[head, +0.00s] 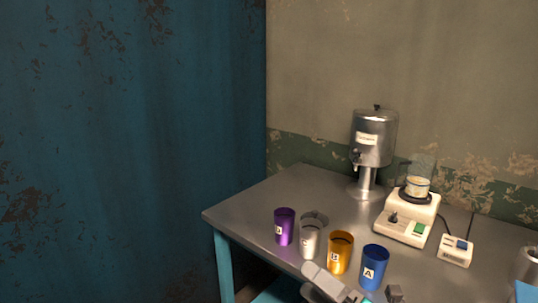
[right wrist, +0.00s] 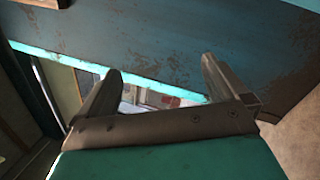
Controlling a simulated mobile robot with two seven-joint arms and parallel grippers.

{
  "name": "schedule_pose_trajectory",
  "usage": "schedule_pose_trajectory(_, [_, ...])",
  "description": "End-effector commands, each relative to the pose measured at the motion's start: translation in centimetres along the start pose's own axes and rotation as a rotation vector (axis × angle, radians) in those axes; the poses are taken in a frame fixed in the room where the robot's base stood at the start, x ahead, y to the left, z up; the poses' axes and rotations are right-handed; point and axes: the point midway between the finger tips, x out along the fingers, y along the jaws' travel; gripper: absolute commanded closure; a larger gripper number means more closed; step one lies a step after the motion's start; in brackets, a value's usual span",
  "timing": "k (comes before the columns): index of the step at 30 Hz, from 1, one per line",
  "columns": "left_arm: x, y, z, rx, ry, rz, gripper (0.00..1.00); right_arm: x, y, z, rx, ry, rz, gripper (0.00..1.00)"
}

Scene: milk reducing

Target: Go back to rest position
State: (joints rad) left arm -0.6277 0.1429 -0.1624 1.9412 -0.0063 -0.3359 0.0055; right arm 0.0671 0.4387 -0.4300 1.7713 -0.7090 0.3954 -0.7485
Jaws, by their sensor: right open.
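My right gripper (right wrist: 160,66) is open and empty in the right wrist view, its two dark fingers spread apart. Part of it (head: 352,294) also shows at the bottom edge of the head view, in front of the table's near side, close below the orange and blue cups. My left gripper is not in view. A purple cup (head: 284,227), a silver cup (head: 309,242), an orange cup (head: 340,253) and a blue cup (head: 374,268) stand upright in a row on the metal table (head: 290,188). Letter labels show on the cups.
A metal dispenser (head: 373,140) stands at the back of the table. A cream hot-plate device (head: 407,220) with a small pot (head: 417,187) is to its right, beside a small cream box (head: 455,251). A metal container (head: 527,265) is at the right edge. The table's left part is clear.

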Motion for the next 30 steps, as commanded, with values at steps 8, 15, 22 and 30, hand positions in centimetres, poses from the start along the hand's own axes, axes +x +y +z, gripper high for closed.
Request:
schedule_pose_trajectory(8, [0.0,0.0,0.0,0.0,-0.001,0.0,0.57,-11.2,-9.9,-3.5,1.116,-0.62,-0.239,0.0])
schedule_pose_trajectory(15, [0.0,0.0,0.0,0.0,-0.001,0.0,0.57,-20.4,-14.4,-10.1,1.715,-1.055,-0.344,0.0])
schedule_pose_trajectory(22, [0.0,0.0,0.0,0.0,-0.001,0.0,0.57,-22.6,-15.0,-11.9,1.846,-1.166,-0.361,0.0])
schedule_pose_trajectory(30, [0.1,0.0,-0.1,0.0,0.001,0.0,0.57,-22.5,-15.0,-11.9,1.841,-1.162,-0.362,0.0])
